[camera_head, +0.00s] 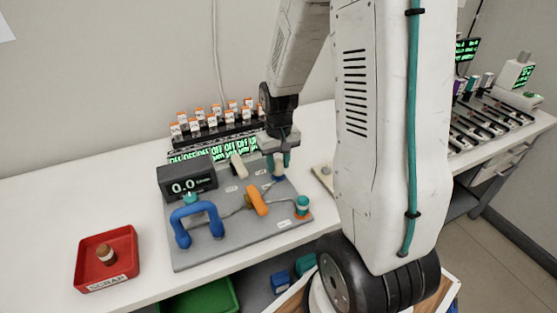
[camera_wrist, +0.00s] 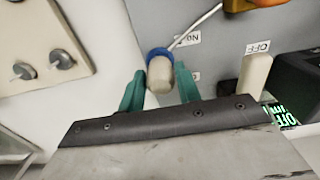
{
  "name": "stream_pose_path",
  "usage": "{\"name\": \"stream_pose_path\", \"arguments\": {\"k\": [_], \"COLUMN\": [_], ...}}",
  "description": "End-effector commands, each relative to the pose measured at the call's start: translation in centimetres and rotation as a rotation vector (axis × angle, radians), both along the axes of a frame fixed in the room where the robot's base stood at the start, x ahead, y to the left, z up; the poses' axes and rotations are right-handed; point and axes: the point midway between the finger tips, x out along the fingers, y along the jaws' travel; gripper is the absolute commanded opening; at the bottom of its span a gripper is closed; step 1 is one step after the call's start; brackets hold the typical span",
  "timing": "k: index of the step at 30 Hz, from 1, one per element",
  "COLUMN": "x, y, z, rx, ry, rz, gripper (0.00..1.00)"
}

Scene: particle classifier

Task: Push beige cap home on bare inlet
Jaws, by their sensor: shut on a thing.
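My gripper (camera_head: 279,168) points down over the back right of the grey panel (camera_head: 240,240). In the wrist view its teal fingers (camera_wrist: 160,72) are shut on a beige cap (camera_wrist: 160,76). A blue ring (camera_wrist: 158,53) shows just beyond the cap, at its far end; it also shows below the fingers in the head view (camera_head: 279,178). The cap looks in line with the ring, but I cannot tell whether it is fully seated. The inlet itself is hidden behind the cap.
A beige lever (camera_head: 239,166) stands close left of my gripper. An orange handle (camera_head: 256,201), a blue loop handle (camera_head: 187,229) and a 0.0 display (camera_head: 188,185) are on the panel. A red scrap tray (camera_head: 83,262) holds a brown piece. Orange-topped vials (camera_head: 199,113) stand behind.

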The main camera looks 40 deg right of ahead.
Motion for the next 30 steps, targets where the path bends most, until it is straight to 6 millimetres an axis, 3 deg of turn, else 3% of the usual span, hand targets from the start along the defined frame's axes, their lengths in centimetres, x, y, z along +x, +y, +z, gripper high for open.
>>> {"name": "stream_pose_path", "arguments": {"k": [4,5,7,17,30], "x": [-0.1,-0.1,0.0,0.0,0.0], "y": [0.0,0.0,0.0,0.0,0.0], "z": [-0.4,-0.4,-0.4,0.0,6.6], "rx": [0.001,0.001,0.001,0.000,-0.001], "ry": [0.003,0.002,0.002,-0.001,-0.002], "rz": [0.000,0.000,0.000,0.000,0.000], "gripper": [0.11,0.42,0.59,0.59,0.59]}}
